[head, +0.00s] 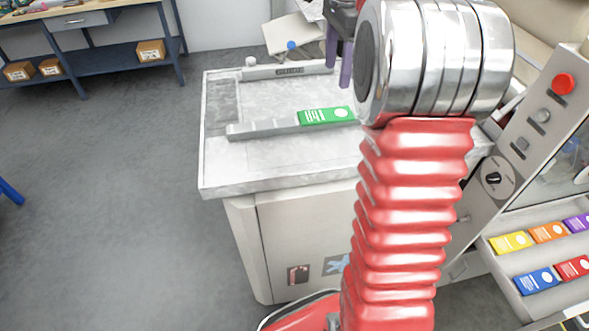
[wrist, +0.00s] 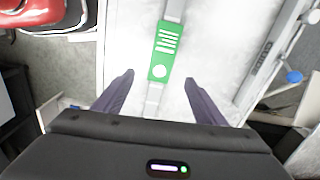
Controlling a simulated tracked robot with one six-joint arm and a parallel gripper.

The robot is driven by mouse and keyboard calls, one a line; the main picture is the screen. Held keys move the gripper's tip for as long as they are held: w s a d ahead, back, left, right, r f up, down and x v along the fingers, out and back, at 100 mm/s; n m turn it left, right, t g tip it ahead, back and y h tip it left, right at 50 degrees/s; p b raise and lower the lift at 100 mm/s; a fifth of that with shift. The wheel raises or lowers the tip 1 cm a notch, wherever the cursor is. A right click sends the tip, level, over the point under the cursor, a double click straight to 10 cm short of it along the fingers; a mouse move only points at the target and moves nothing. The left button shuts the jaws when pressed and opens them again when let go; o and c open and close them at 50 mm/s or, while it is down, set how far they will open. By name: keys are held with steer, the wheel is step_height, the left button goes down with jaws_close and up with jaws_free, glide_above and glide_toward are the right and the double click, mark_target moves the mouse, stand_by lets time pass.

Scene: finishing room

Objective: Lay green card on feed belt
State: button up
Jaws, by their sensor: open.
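The green card (head: 326,116) has white print and a white dot. It lies flat along a narrow raised grey strip, which looks like the feed belt (head: 262,129), on the pale machine top. In the wrist view, the card (wrist: 165,45) sits ahead of the fingers, and the strip (wrist: 152,101) shows beyond both its ends. My gripper (head: 339,75) has purple fingers and hangs above and behind the card in the head view. In the wrist view, my gripper (wrist: 159,78) is open and empty, with its fingers apart on either side of the strip's line.
A grey guide bar (head: 288,72) runs along the back of the machine top. A tilted control panel with a red button (head: 563,84) stands at the right, above a rack (head: 507,268) of several coloured cards. A workbench (head: 75,20) is at the back left.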

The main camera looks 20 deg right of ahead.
steer(key=s+a+r+n+t, duration=0.2)
steer(key=s+a+n, duration=0.3)
steer(key=a, duration=0.4)
steer(key=s+a+f+n+t, duration=0.1)
steer(key=s+a+f+n, duration=0.4)
steer(key=s+a+n, duration=0.2)
steer(key=s+a+f+n+t, duration=0.2)
steer(key=s+a+f+n, duration=0.2)
steer(key=s+a+n, duration=0.4)
steer(key=s, duration=0.3)
steer(key=shift+s+f, duration=0.3)
steer(key=shift+f, duration=0.05)
steer(key=shift+c, duration=0.2)
